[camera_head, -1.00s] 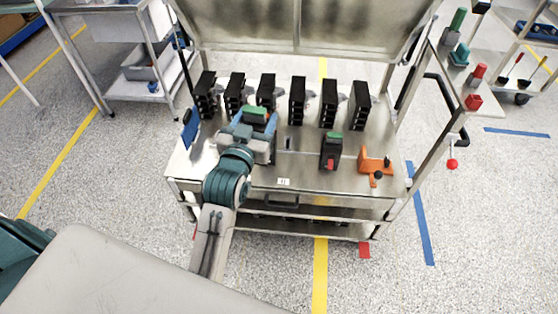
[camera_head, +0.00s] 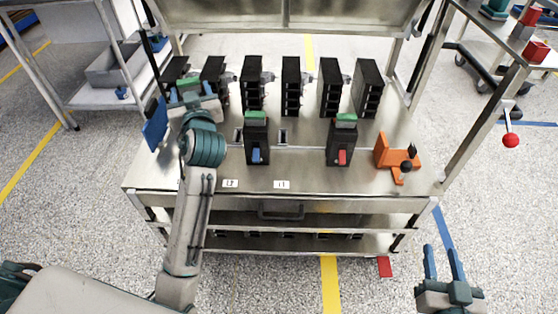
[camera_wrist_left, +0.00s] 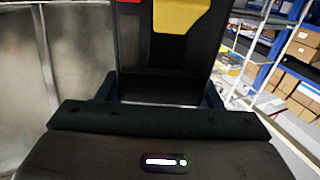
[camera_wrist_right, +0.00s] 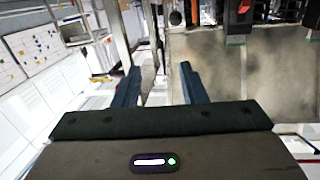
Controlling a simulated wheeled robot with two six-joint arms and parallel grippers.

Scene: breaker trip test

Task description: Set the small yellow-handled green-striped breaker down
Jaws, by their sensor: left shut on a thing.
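My left gripper (camera_head: 190,90) is shut on a dark breaker over the left part of the metal bench (camera_head: 215,165). Its green top (camera_head: 188,81) shows between the fingers in the head view. In the left wrist view its dark body carries a yellow handle (camera_wrist_left: 180,14) and a red patch. Its base is hidden, so I cannot tell whether it touches the bench. Two other green-topped breakers stand upright, one with a blue handle (camera_head: 256,154) and one with a red handle (camera_head: 342,156). My right gripper (camera_head: 443,265) is open and empty, off the bench's front right.
Several black units (camera_head: 291,85) line the back of the bench. An orange fixture with a black knob (camera_head: 391,155) is at the right. Bare surface lies between the two standing breakers.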

